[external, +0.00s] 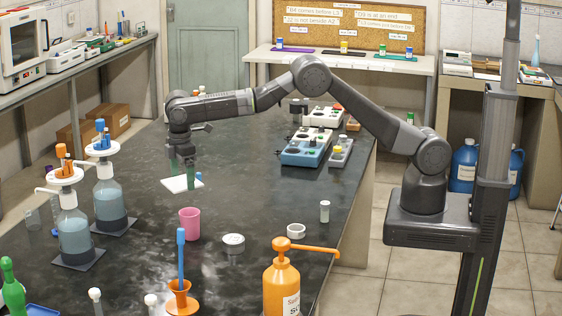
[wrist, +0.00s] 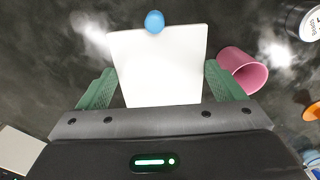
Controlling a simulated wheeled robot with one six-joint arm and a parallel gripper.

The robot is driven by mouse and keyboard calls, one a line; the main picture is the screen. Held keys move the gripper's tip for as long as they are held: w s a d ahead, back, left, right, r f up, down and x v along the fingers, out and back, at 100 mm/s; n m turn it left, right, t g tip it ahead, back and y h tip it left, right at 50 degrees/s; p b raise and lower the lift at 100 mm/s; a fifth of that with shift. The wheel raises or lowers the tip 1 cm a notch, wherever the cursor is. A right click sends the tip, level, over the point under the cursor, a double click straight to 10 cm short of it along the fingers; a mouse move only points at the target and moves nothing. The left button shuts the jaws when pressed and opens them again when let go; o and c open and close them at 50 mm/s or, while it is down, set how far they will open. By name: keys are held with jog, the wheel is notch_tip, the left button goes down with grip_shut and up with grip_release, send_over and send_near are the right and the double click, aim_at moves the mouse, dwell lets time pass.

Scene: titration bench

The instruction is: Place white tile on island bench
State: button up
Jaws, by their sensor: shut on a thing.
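The white tile (external: 176,184) is a thin flat square, level over the dark island bench (external: 130,262). It also fills the middle of the wrist view (wrist: 162,68). My gripper (external: 181,170) points down with its green fingers at the tile. In the wrist view my gripper (wrist: 160,86) has one finger at each side edge of the tile, shut on it. The tile is at or just above the bench top; I cannot tell whether it touches. A small blue round thing (wrist: 154,21) shows at the tile's far edge.
Two dispenser bottles (external: 74,235) (external: 109,203) stand at left. Blue and white instruments (external: 308,152) stand at the back right. Bare bench lies around the tile.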

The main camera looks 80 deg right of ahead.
jog(key=w+d+m, duration=0.1)
jog(key=w+d, duration=0.2)
jog(key=d, duration=0.7)
jog(key=w+d+m, duration=0.2)
jog(key=d, duration=0.7)
jog(key=m, duration=0.7)
send_over(271, 139)
jog(key=f, duration=0.5)
jog(key=shift+a+f, duration=0.3)
jog(key=shift+f+p, duration=0.5)
jog(key=shift+f, duration=1.7)
